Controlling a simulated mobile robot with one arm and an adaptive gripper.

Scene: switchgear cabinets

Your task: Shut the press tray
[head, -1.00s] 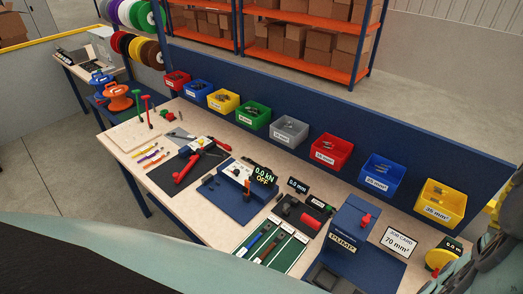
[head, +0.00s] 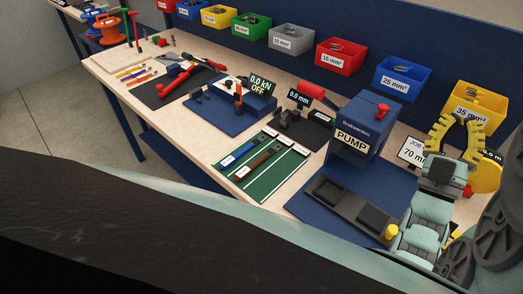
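Coloured bins line the back edge, including a yellow one (head: 476,107) close behind my gripper. The front left floor is clear.

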